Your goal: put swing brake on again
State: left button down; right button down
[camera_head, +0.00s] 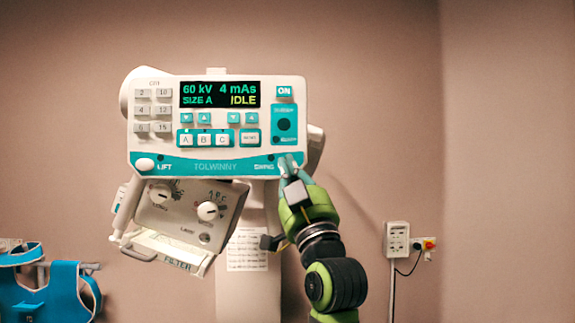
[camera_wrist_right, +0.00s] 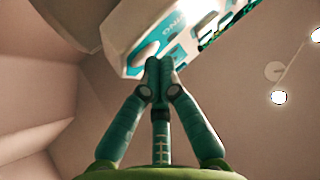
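The control panel (camera_head: 217,125) of the X-ray unit faces me, with a lit display reading 60 kV, 4 mAs, SIZE A, IDLE. The SWING label (camera_head: 264,167) is at its lower right. My right gripper (camera_head: 288,164) is at that corner, and its fingers hide the swing control there. In the right wrist view my right gripper (camera_wrist_right: 158,65) has its fingertips together, with nothing visible between them. The tips lie just in front of a white round button (camera_wrist_right: 147,49) beside the SWING label; I cannot tell whether they touch it. My left gripper is not in view.
A white LIFT button (camera_head: 145,164) is at the panel's lower left. Below hangs a tilted collimator box (camera_head: 185,221) with two knobs and a filter tray. A wall socket box (camera_head: 397,239) is at the right and a blue apron (camera_head: 48,290) at the lower left.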

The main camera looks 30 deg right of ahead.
jog(key=shift+s+a, duration=0.4)
jog(key=shift+s, duration=0.25)
jog(key=s+a, duration=0.1)
jog(key=s, duration=0.1)
jog(key=s+a, duration=0.1)
jog(key=s, duration=0.1)
jog(key=shift+s+a+f, duration=0.1)
jog(key=shift+a, duration=0.2)
dwell(0.9)
